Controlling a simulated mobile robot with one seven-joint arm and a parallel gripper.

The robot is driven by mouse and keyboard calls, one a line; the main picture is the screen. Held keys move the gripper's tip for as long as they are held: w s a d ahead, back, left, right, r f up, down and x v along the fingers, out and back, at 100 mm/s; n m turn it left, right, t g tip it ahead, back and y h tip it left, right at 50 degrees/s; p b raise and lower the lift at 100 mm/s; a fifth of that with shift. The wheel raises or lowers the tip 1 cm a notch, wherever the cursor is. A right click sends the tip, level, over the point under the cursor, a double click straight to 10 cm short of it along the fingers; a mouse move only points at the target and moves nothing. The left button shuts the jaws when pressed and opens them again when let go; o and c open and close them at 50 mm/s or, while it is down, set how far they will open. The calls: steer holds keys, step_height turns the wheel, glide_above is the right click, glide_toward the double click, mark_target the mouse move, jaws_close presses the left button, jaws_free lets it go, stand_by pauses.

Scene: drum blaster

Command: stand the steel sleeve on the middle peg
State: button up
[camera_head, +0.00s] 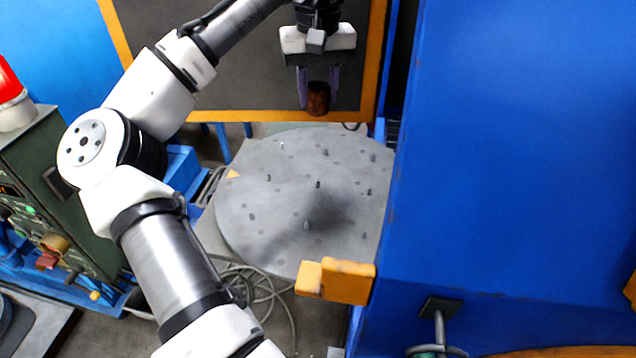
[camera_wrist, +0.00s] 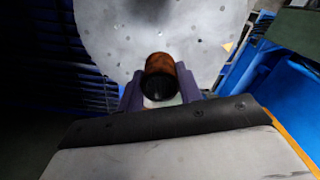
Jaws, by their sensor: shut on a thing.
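My gripper (camera_head: 318,98) is shut on a short brown, rusty-looking sleeve (camera_head: 318,99) and holds it in the air above the far part of the round table. In the wrist view the sleeve (camera_wrist: 160,78) sits between the two purple fingers, its dark open end showing. The round grey table (camera_head: 262,215) bears several short dark pegs. A peg near the table's middle (camera_head: 318,184) stands upright and bare. The sleeve is well apart from all the pegs. The wrist view also shows the table (camera_wrist: 110,30) beyond the sleeve.
A large blue housing (camera_head: 500,150) stands close on the table's right. An orange block (camera_head: 347,282) juts over the near edge. A green control cabinet (camera_head: 60,190) with a red lamp (camera_head: 8,82) is at left. Cables (camera_head: 265,290) lie on the floor. The table top is mostly clear.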

mark_target(318, 181)
step_height(318, 181, down, 20)
steer(key=p, duration=0.3)
steer(key=shift+w+r, duration=0.1)
steer(key=shift+r, duration=0.05)
steer(key=o, duration=1.1)
steer(key=shift+o, duration=0.2)
step_height(318, 181, up, 12)
steer(key=b, duration=0.2)
